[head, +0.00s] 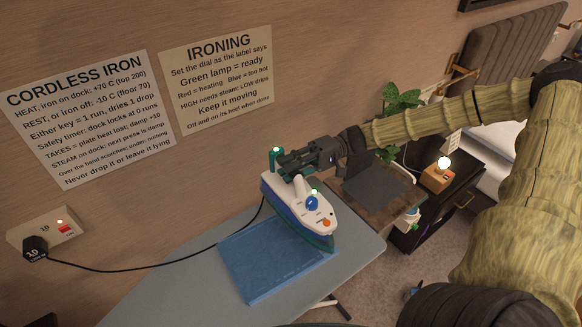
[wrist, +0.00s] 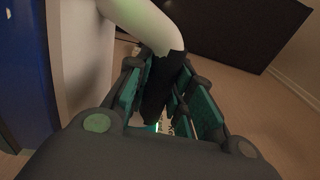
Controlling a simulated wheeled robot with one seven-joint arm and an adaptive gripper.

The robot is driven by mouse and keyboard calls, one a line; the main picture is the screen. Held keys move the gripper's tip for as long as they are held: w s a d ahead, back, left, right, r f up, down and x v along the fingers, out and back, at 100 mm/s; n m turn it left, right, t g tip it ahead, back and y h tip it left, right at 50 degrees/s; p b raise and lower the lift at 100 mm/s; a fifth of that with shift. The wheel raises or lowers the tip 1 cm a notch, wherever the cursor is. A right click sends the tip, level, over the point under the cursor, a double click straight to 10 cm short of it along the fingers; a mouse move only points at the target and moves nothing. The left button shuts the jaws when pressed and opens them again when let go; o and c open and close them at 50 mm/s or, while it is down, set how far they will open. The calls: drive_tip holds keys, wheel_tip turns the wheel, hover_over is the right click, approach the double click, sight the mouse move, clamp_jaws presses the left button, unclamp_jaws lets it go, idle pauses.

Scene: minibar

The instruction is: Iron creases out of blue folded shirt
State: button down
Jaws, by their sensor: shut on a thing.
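The white, blue and teal iron (head: 321,221) has a blue dial and an orange button on top, and a small green light glows on it. Its tip points toward the front right, over the far right part of the blue folded shirt (head: 262,272). The shirt lies flat on the grey ironing board (head: 190,279). My gripper (head: 298,165) is shut on the iron's handle from behind. In the wrist view my fingers (wrist: 165,95) close around its dark grip below a white part (wrist: 145,22). I cannot tell whether the soleplate touches the shirt.
A black cord runs from the wall socket (head: 62,223) with a red switch to behind the iron. Two instruction signs (head: 215,75) hang on the wall. A dark nightstand (head: 432,227) with a lit lamp (head: 440,172) stands right. The board's left part is clear.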

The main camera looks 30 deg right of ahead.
drive_tip(key=shift+w, duration=0.1)
drive_tip(key=shift+f+b, duration=0.1)
drive_tip(key=shift+b, duration=0.25)
drive_tip(key=b, duration=0.8)
approach(274, 201)
drive_tip(key=a, duration=0.2)
drive_tip(key=a+r, duration=0.1)
drive_tip(key=a, duration=0.1)
drive_tip(key=shift+w+a+r, duration=0.1)
drive_tip(key=shift+a+r, duration=0.1)
drive_tip(key=shift+a, duration=0.05)
drive_tip(key=shift+f+b, duration=0.6)
drive_tip(key=shift+f, duration=0.05)
drive_tip(key=shift+a, duration=0.25)
idle(0.4)
drive_tip(key=shift+a+b, duration=0.35)
drive_tip(key=shift+a, duration=0.15)
drive_tip(key=shift+a, duration=0.2)
drive_tip(key=shift+a, duration=0.3)
drive_tip(key=shift+a+f+b, duration=0.1)
drive_tip(key=shift+a+b, duration=0.15)
drive_tip(key=shift+b, duration=0.1)
